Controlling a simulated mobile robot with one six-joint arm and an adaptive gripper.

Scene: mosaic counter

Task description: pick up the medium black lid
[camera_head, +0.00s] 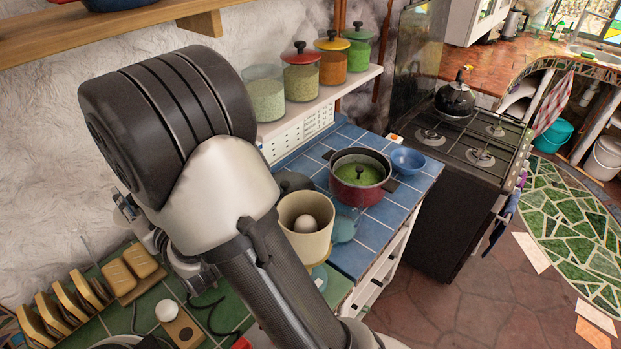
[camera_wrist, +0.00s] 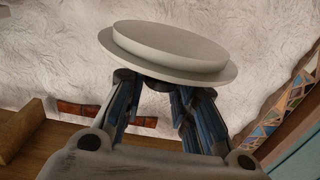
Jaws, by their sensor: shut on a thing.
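In the wrist view my gripper (camera_wrist: 155,85) is shut beneath a round, pale grey stepped lid (camera_wrist: 175,45). The fingertips meet under its middle; the gripped part is mostly hidden by the fingers. The lid looks pale here, not black. In the head view my arm hides the gripper and the held lid. A dark round thing (camera_head: 292,182) sits on the blue tiles, partly behind my arm; I cannot tell if it is a lid.
A red pot (camera_head: 358,178) and a blue bowl (camera_head: 408,160) stand on the blue-tiled counter (camera_head: 385,212). A cream pot (camera_head: 304,247) holds a white ball. Several jars line the shelf (camera_head: 318,107); the leftmost jar (camera_head: 264,95) has no lid. A kettle (camera_head: 455,100) stands on the stove.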

